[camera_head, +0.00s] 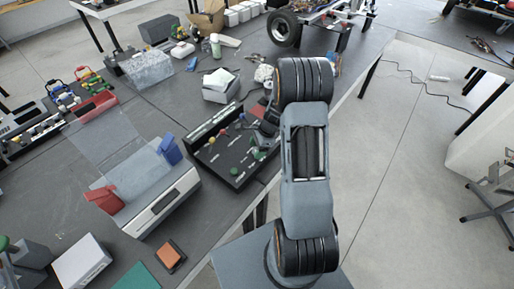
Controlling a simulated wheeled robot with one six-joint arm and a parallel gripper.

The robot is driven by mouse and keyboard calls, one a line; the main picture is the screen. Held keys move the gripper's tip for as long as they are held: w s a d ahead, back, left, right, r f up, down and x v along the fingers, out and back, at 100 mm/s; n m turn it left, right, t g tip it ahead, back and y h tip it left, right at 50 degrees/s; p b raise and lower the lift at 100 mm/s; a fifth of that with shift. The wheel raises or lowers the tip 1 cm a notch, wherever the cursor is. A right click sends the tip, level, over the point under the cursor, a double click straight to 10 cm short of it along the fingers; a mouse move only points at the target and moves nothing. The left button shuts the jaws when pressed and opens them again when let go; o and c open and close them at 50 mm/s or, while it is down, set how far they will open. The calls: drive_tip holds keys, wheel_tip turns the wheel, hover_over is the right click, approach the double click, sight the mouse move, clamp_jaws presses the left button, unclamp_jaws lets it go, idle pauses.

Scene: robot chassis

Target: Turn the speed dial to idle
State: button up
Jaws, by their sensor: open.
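A black control panel (214,158) with several small coloured knobs and white labels lies on the dark workbench, left of my arm. A green knob (234,171) sits near its front edge and another green knob (258,155) at its right side. The labels are too small to read, so I cannot tell which control is the speed dial. My arm bends over the bench edge, and my gripper (264,127), small and dark, is partly hidden behind it at the panel's right end. It is open. I cannot tell whether it touches a knob.
A white and grey machine with a clear sheet, a red clamp (104,199) and a blue clamp (169,149) stands left of the panel. A white box (220,88) stands behind it. A wheeled chassis (285,28) is at the back. The floor on the right is mostly open.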

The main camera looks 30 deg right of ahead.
drive_tip(key=c, duration=0.9)
drive_tip(key=shift+n, duration=0.3)
drive_tip(key=n+g+b, duration=0.1)
drive_tip(key=n+g, duration=0.1)
drive_tip(key=n, duration=0.3)
drive_tip(key=shift+w+n+b, duration=0.15)
drive_tip(key=shift+n+b, duration=0.15)
drive_tip(key=shift+n, duration=0.1)
drive_tip(key=n+g, duration=0.1)
drive_tip(key=n, duration=0.1)
drive_tip(key=n+g+h+b, duration=0.1)
drive_tip(key=n, duration=0.2)
drive_tip(key=shift+w+h, duration=0.1)
drive_tip(key=shift+h, duration=0.2)
drive_tip(key=shift+n, duration=0.4)
drive_tip(key=o, duration=0.9)
